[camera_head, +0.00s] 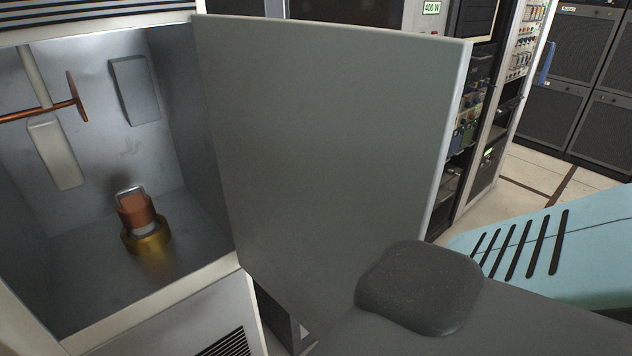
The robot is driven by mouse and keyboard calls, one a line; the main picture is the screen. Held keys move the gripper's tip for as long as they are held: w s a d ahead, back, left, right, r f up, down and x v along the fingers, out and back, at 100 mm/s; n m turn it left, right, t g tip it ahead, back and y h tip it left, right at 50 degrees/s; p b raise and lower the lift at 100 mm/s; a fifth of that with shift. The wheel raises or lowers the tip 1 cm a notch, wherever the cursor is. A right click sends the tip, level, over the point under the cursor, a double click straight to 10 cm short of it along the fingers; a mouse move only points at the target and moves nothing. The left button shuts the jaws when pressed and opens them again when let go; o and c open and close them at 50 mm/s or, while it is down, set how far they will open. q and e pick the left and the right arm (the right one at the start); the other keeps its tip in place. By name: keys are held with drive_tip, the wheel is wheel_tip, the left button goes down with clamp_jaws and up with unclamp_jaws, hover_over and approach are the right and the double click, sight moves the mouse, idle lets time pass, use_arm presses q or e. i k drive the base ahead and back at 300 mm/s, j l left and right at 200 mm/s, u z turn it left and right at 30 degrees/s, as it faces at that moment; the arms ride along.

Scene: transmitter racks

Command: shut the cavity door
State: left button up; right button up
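The cavity door (330,150) is a plain grey panel standing wide open. Its left edge meets the right side of the cavity opening, and its free edge is at the right. The open cavity (90,285) is a metal-walled box at the left. Inside, a copper and brass cylinder (140,220) with a handle loop on top stands on the floor. A copper rod with a disc (75,97) comes in from the left. Neither gripper is in view. A dark grey link of mine covers the door's lower right corner.
Equipment racks with knobs and modules (520,45) stand behind the door at the right. Dark perforated cabinets (570,50) stand farther back. Light floor tiles (535,170) show between them. A vented panel (215,315) lies below the cavity.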

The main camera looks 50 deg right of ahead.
sight(332, 141)
drive_tip(key=l, duration=0.45)
drive_tip(key=k+l+u, duration=0.15)
drive_tip(key=l, duration=0.3)
drive_tip(key=l+u, duration=0.1)
drive_tip(key=l, duration=0.95)
